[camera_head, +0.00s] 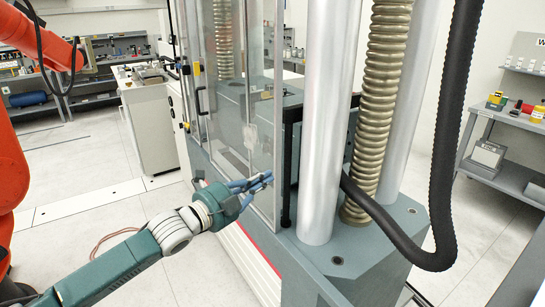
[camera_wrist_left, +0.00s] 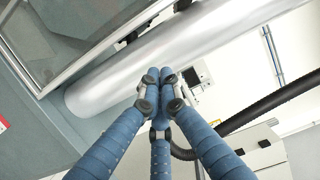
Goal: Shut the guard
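The guard (camera_head: 250,75) is a tall clear panel in a metal frame on the front of the testing machine. Its near upright edge stands close to a black post and a thick silver column. A second clear panel with a dark handle (camera_head: 201,100) shows farther left; I cannot tell how far the guard stands open. My left gripper (camera_head: 262,181) is at the lower part of the guard, by its near edge; contact is unclear. In the left wrist view its blue fingers (camera_wrist_left: 162,82) come together at the tips with nothing seen between them. The guard frame (camera_wrist_left: 100,45) shows upper left there. My right gripper is out of view.
The silver column (camera_head: 330,120), a ribbed bellows (camera_head: 382,100) and a black cable hose (camera_head: 452,130) stand to the right of the guard. An orange robot arm (camera_head: 45,45) is at the left. A shelf bench (camera_head: 510,125) is far right. Open floor lies left of the machine.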

